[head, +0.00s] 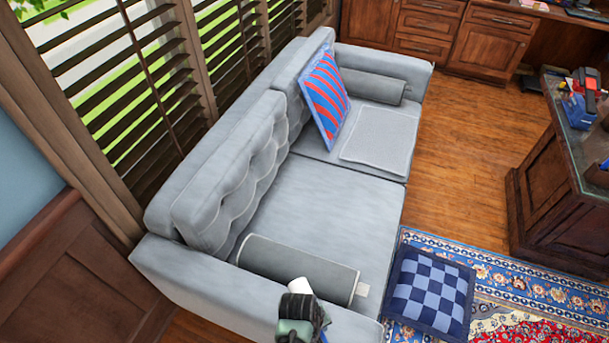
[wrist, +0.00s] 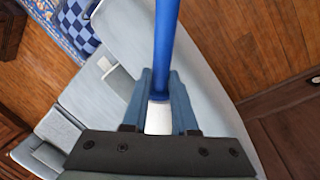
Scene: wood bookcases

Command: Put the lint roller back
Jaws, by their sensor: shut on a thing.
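My gripper (wrist: 160,76) is shut on the lint roller (wrist: 168,38). In the wrist view its blue handle runs up between the two fingers and out of the top of the picture. A white part shows between the fingers near the palm. In the head view my gripper (head: 303,310) is at the bottom centre, over the near arm of the grey sofa (head: 320,205). A white rounded piece shows just above it and a bit of blue at the bottom edge. Much of the roller is hidden there.
A grey bolster (head: 298,268) lies at the sofa's near end. A striped cushion (head: 324,92) and a flat grey pad (head: 379,139) are farther along. A checkered cushion (head: 431,290) lies on the patterned rug. A wooden desk (head: 560,200) stands at right; wood floor between is clear.

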